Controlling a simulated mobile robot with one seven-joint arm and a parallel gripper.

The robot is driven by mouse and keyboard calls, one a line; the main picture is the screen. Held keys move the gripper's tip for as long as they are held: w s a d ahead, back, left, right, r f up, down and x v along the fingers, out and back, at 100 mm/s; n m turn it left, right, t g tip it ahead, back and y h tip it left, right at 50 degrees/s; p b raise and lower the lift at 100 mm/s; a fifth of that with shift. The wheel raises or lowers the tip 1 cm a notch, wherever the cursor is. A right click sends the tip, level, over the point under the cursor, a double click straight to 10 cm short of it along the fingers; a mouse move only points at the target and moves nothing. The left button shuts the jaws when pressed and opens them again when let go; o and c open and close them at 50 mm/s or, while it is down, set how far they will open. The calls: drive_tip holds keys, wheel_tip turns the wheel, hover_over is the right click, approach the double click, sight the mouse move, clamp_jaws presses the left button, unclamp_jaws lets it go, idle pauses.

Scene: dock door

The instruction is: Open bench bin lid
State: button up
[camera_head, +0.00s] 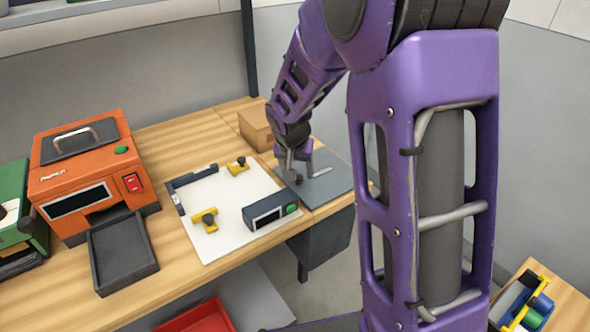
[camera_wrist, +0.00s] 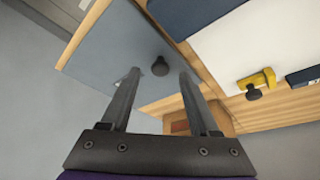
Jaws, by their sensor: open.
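The bin lid (camera_head: 338,183) is a flat grey-blue panel at the right end of the bench, lying shut and level with the top. In the wrist view the lid (camera_wrist: 105,45) bears a dark round knob (camera_wrist: 160,66). My gripper (camera_head: 305,174) is over the lid, pointing down, with its fingers apart. In the wrist view my gripper (camera_wrist: 159,73) has one fingertip to each side of the knob; it is empty, and I cannot tell the exact height gap. In the head view my gripper partly covers the knob area. A dark bin body (camera_head: 328,245) hangs below the lid.
A white board (camera_head: 232,200) with yellow clamps (camera_head: 206,218) and a dark device (camera_head: 270,212) lies left of the lid. A cardboard box (camera_head: 255,127) stands behind. An orange machine (camera_head: 85,170) is further left. A red tray (camera_head: 200,318) is below the bench.

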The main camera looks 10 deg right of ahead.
drive_tip(key=shift+x, duration=0.85)
clamp_jaws()
idle(0.8)
